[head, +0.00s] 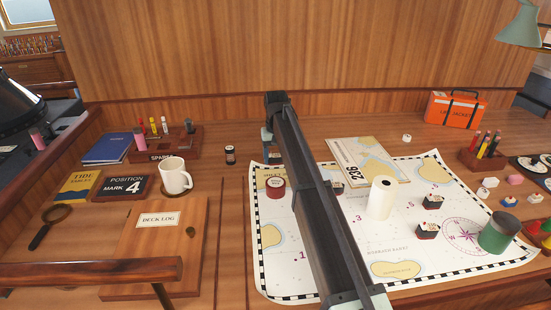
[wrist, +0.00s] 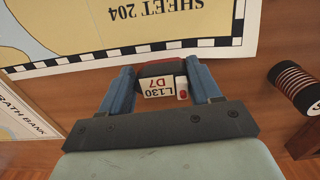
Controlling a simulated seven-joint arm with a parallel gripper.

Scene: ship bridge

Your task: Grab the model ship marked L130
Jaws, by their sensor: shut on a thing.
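The model ship marked L130 (wrist: 158,88) shows in the wrist view, with a dark red and black hull and a white block reading "L130 D7". My gripper (wrist: 161,76) is shut on it, with one blue finger on each side. A small white piece with a red mark sits beside the label. In the head view my gripper (head: 268,140) is at the far left edge of the chart, mostly behind my arm. The held ship cannot be made out there. Other small model ships (head: 433,201) (head: 426,231) stand on the chart to the right.
The sea chart (head: 300,270) covers the desk's middle.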

